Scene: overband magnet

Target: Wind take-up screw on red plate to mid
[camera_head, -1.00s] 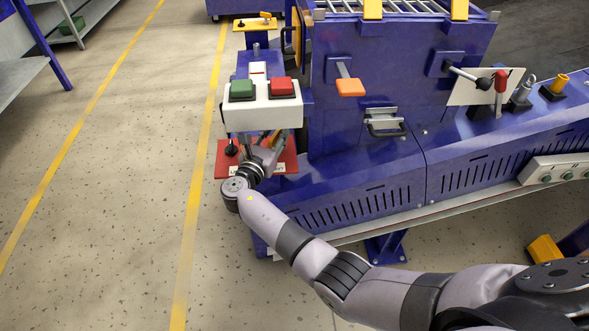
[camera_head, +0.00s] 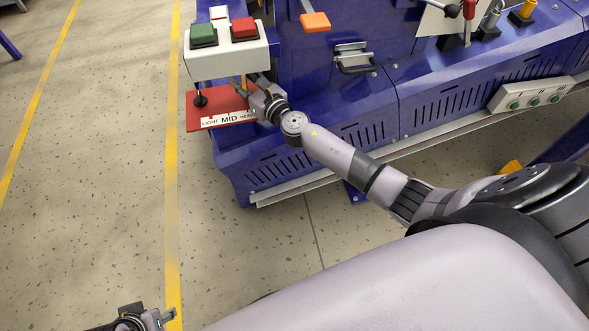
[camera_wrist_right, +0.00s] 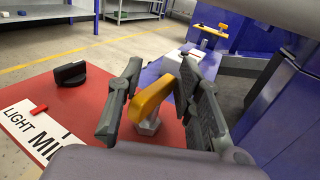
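The red plate (camera_head: 215,101) juts from the left end of the blue machine, under the white button box. Its label (camera_head: 229,119) reads LIGHT, MID, HEAVY. A small red pointer (camera_wrist_right: 38,109) sits by LIGHT. The take-up screw's yellow handle (camera_wrist_right: 152,98) stands on a hex stub on the plate. My right gripper (camera_wrist_right: 160,75) is open, with one finger on each side of the yellow handle; I see a gap on the right side and cannot tell contact on the left. My left gripper (camera_head: 158,318) is partly cut off at the bottom edge.
A black knob (camera_wrist_right: 70,73) stands on the plate's left part. The button box (camera_head: 226,52) with green and red buttons overhangs the plate. An orange lever (camera_head: 315,22) and a metal latch handle (camera_head: 354,58) are to the right. Floor left of the machine is clear.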

